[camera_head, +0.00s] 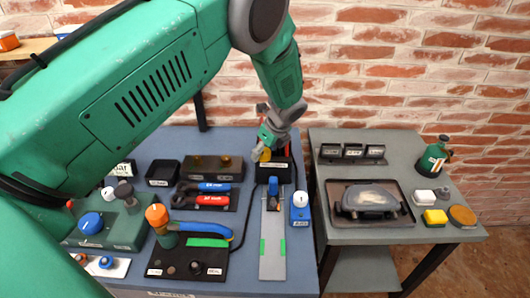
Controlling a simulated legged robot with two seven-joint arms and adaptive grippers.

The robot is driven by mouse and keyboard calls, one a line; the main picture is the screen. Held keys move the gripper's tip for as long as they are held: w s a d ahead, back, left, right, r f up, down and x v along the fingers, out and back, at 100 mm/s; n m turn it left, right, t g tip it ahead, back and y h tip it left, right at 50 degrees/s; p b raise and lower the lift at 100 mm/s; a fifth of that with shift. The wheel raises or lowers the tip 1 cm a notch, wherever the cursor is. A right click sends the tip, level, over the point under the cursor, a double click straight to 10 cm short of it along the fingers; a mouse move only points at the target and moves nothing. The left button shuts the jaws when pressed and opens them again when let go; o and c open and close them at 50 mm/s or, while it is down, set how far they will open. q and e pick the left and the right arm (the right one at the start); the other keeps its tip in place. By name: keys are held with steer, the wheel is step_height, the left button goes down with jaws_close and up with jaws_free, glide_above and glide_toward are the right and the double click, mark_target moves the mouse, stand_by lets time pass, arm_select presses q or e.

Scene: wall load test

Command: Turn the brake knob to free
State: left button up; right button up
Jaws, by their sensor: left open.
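My left arm comes in from the left and crosses the view. Its gripper (264,156) points down at the back right of the blue-grey table, over or close to a black box (279,171). I see nothing held in it. Several knobs show, and I cannot read which one is the brake knob. A blue knob (91,222) sits on a green box at the left. A small blue knob (106,262) sits on a white plate at the front left. A white knob (300,199) tops a blue box right of the metal strip. My right gripper is out of view.
Pliers (208,200) in red and blue lie mid-table. An orange-topped tool (158,217) stands near a blue-and-green handled tool (208,232). A long metal strip (273,255) lies at the right. A grey side table (400,165) holds a tray, sponge and bottle. A brick wall stands behind.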

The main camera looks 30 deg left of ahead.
arm_select(q)
steer(key=w+v, duration=0.1)
steer(key=v, duration=1)
steer(key=shift+s+d, duration=0.2)
steer(key=shift+s, duration=0.3)
